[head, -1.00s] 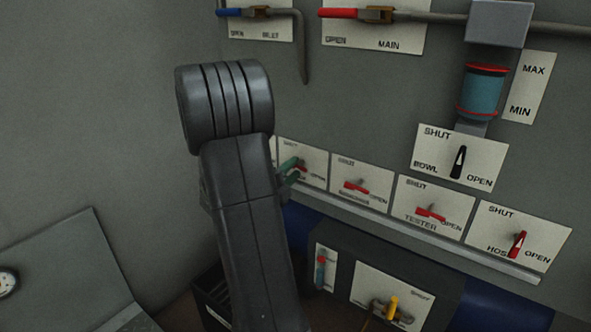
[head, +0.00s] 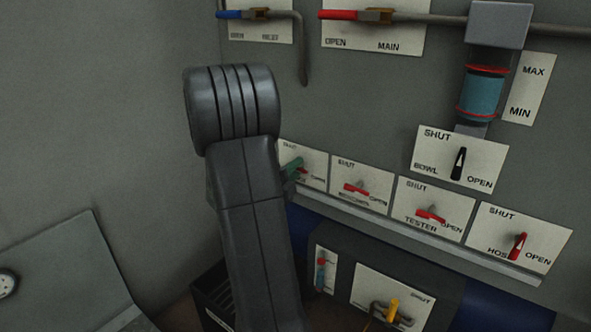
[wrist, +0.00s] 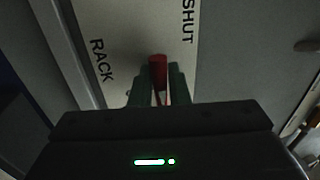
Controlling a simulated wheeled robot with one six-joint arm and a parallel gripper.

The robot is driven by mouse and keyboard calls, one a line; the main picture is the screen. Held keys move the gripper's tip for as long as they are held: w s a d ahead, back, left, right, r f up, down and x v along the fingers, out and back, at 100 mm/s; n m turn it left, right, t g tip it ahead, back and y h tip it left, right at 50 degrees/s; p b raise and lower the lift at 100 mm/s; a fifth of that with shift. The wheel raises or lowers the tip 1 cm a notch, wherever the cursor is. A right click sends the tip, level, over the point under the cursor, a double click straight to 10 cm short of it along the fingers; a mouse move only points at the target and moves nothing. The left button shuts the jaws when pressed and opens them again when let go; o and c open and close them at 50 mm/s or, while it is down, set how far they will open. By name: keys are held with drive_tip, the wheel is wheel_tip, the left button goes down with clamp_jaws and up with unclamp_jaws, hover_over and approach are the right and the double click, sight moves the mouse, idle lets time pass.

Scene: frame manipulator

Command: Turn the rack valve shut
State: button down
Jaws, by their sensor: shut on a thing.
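The rack valve's plate (wrist: 120,25) shows in the wrist view, with RACK at left and SHUT at upper right. The valve's red handle (wrist: 158,66) stands between the two green fingers of my gripper (wrist: 161,78), which is shut on it. The valve's pivot and the handle's exact angle cannot be made out. In the head view the plate (head: 316,172) is the leftmost clearly seen in the lower row, partly hidden by my arm. The green fingers (head: 293,166) reach its left part there.
More valve plates run to the right: one with a red lever (head: 357,188), the tester plate (head: 418,222) and the hose plate (head: 500,255). A metal ledge (head: 400,232) runs beneath them. Above are the bowl valve (head: 459,162) and main valve (head: 340,14).

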drive_tip(key=n+y, duration=0.1)
drive_tip(key=n, duration=0.4)
drive_tip(key=shift+n+t+p, duration=0.35)
drive_tip(key=shift+n+t, duration=0.05)
drive_tip(key=n+y+p, duration=0.1)
drive_tip(key=n, duration=0.1)
drive_tip(key=n+y+p, duration=0.1)
drive_tip(key=n, duration=0.2)
drive_tip(key=shift+r, duration=0.1)
drive_tip(key=n+y+p, duration=0.1)
drive_tip(key=n+p, duration=0.3)
drive_tip(key=n, duration=0.2)
drive_tip(key=shift+n+g+p, duration=0.4)
drive_tip(key=shift+n+p, duration=0.75)
drive_tip(key=shift+n, duration=0.35)
drive_tip(key=c, duration=1.5)
unclamp_jaws()
drive_tip(key=shift+o, duration=0.2)
